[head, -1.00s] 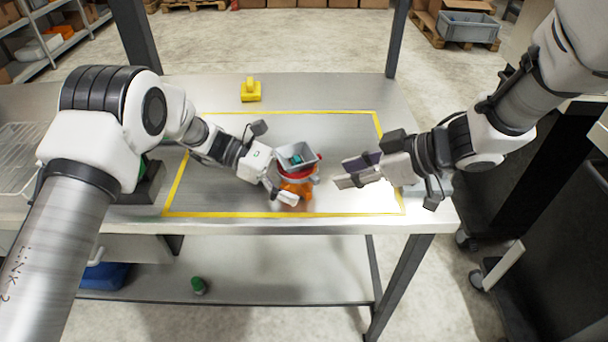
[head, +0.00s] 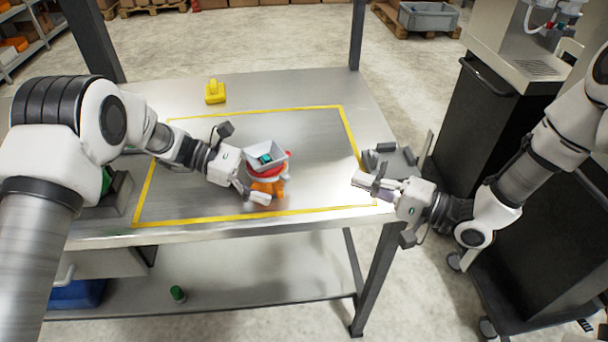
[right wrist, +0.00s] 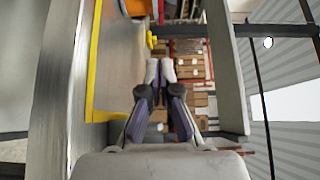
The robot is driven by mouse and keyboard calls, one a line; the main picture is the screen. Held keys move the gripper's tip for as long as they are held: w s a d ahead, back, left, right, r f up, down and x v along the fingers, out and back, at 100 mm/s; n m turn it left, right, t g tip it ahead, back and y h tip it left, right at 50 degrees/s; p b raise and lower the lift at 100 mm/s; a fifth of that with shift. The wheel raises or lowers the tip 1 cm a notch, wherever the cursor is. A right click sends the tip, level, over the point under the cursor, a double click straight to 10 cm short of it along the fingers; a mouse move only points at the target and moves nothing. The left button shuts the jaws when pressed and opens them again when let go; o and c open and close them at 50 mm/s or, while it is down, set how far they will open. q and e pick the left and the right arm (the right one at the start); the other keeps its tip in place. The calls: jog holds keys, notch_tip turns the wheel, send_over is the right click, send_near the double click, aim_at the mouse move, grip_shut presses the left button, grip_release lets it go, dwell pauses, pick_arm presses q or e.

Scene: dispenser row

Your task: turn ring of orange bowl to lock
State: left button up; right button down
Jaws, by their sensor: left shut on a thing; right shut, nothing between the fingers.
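The orange bowl (head: 268,188) stands on the steel table inside the yellow outline, below a red ring (head: 283,159). A grey square hopper (head: 262,151) with something teal inside sits on top. My left gripper (head: 256,194) is shut on the orange bowl from the left and front; its fingers hide part of the bowl. My right gripper (head: 364,184) is shut and empty near the table's right edge, well apart from the bowl.
A yellow object (head: 215,92) stands behind the outline at the back left. A grey holder (head: 391,160) is at the table's right edge, just behind my right gripper. Dark cabinets (head: 478,125) stand to the right. The tabletop between bowl and right gripper is clear.

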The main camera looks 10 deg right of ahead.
aim_at(289, 180)
pick_arm(q)
jog(key=shift+a, duration=0.1)
pick_arm(e)
jog(key=shift+a+f, duration=0.15)
jog(key=shift+a, duration=0.25)
pick_arm(q)
jog(key=shift+a, duration=0.1)
pick_arm(e)
jog(key=x, duration=1)
jog(key=shift+s+a+f, duration=0.1)
jog(key=shift+s+a, duration=1.25)
jog(key=shift+s, duration=0.05)
jog(key=shift+s+a, duration=0.5)
pick_arm(q)
jog(key=shift+c, duration=0.2)
pick_arm(e)
jog(key=shift+s+a, duration=0.3)
jog(key=shift+a, duration=0.05)
jog(key=shift+w+d, duration=0.1)
jog(key=shift+d, duration=0.05)
